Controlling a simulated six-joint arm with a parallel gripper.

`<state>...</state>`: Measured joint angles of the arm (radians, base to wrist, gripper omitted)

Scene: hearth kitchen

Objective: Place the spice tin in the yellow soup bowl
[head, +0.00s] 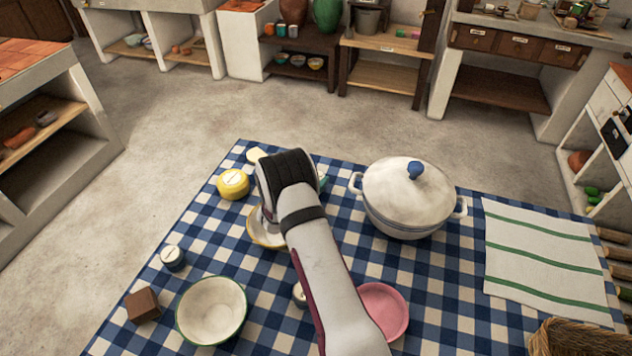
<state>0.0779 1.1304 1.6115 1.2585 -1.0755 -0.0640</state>
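A yellow-rimmed bowl (256,238) sits on the checked cloth, partly hidden under my arm. My gripper (268,214) is above it, pointing down; its fingers are mostly hidden, so I cannot tell whether it is open or holds anything. A small dark round tin with a pale labelled lid (172,256) stands at the left. A second small pale-topped tin (299,293) is partly hidden beside my forearm. A round yellow lidded container (233,183) stands behind and left of the gripper. I cannot tell which of these is the spice tin.
A green-rimmed bowl (211,310) and a brown block (143,305) are at the front left. A pink dish (382,309) is right of my forearm. A white lidded pot (408,200) stands at the right, near a striped towel (543,255) and a wicker basket (578,340).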

